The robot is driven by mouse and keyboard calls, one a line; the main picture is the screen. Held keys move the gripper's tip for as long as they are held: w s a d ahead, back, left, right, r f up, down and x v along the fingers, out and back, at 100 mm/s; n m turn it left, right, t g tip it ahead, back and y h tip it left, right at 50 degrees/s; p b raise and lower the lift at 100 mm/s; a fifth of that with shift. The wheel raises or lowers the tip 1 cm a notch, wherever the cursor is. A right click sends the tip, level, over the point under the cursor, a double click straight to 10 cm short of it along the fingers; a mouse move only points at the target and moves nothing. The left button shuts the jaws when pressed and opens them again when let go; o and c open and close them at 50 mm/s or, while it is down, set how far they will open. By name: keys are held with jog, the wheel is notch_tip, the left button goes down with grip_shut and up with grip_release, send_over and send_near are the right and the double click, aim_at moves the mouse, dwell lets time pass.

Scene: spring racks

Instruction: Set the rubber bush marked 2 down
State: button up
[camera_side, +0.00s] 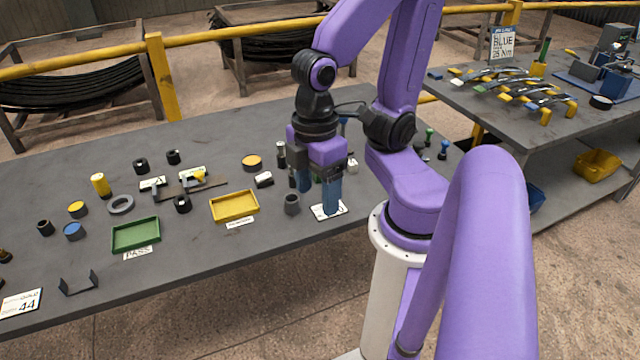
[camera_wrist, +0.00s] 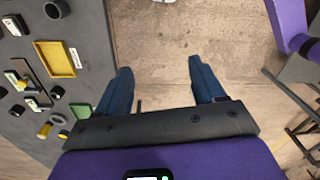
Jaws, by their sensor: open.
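My gripper (camera_side: 318,192) is open, pointing down near the table's front edge, over a white card (camera_side: 330,212). In the wrist view the space between its blue fingers (camera_wrist: 160,68) is empty, with only floor behind. A dark hollow bush (camera_side: 292,204) stands upright on the table just left of the fingers; it appears at the top left of the wrist view (camera_wrist: 57,9). Other black bushes stand further left: one by a bracket (camera_side: 183,204), two at the back (camera_side: 141,166) (camera_side: 173,157). No mark 2 is legible, so I cannot tell which bush carries it.
A yellow tray (camera_side: 234,207) and a green tray (camera_side: 136,235) lie left of my gripper. Yellow, blue and grey round parts (camera_side: 121,204) lie around them. Small items stand close behind the fingers. Bare table (camera_side: 190,275) lies in front of the trays.

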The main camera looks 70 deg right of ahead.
jog(key=shift+o, duration=0.5)
jog(key=shift+s+d+n+t, duration=0.15)
jog(key=shift+d+n+t, duration=0.2)
jog(key=shift+n, duration=0.15)
